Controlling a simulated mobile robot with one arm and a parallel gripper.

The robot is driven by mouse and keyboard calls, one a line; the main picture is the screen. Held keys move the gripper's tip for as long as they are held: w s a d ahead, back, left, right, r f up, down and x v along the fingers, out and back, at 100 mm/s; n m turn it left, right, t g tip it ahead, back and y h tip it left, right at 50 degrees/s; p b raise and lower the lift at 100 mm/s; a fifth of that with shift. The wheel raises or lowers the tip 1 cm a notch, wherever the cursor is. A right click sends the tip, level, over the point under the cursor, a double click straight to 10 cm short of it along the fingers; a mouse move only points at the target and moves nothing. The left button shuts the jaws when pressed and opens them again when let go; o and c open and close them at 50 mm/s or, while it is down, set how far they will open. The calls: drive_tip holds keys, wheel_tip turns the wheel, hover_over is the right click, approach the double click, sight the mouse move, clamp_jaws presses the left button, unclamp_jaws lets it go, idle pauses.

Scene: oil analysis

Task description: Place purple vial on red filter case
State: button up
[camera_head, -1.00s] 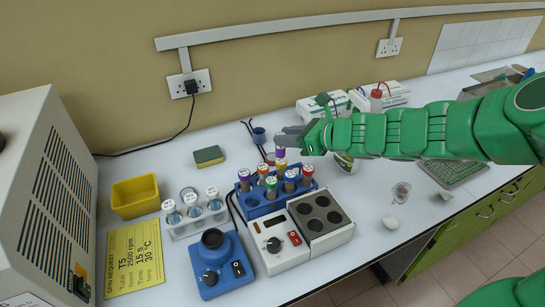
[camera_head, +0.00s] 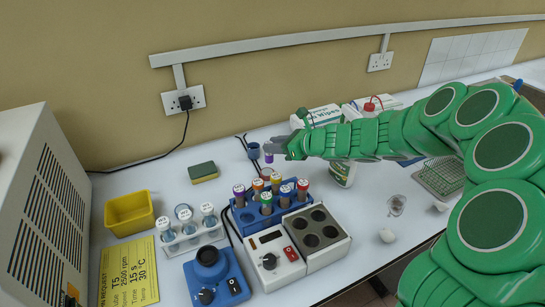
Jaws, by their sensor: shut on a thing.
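My gripper (camera_head: 276,147) is shut on a purple vial (camera_head: 268,157), which hangs roughly upright below the fingers, at the back of the bench behind the blue rack. Only a short part of the vial shows. I cannot tell whether the vial touches anything below. Another purple-capped vial (camera_head: 239,190) stands in the blue rack (camera_head: 246,218).
Several capped vials fill part of the rack. A sponge (camera_head: 203,172), yellow tub (camera_head: 129,213) and white rack (camera_head: 190,237) are left. A heater block (camera_head: 320,255) is in front. Bench between sponge and cup is clear.

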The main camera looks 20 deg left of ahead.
sight(272, 157)
drive_tip(key=shift+w+a+f, duration=0.3)
drive_tip(key=shift+w+f, duration=0.15)
drive_tip(key=shift+f, duration=0.75)
drive_tip(key=shift+w+a+f, duration=0.3)
drive_tip(key=shift+w+f, duration=0.2)
drive_tip(key=shift+f, duration=0.7)
drive_tip(key=shift+w+a+f, duration=0.3)
drive_tip(key=shift+w+f, duration=0.15)
drive_tip(key=shift+f, duration=0.75)
drive_tip(key=shift+f, duration=0.2)
drive_tip(key=o, duration=1)
drive_tip(key=shift+r, duration=0.1)
drive_tip(key=v, duration=1.2)
drive_tip(key=shift+r, duration=0.2)
drive_tip(key=shift+s, duration=0.1)
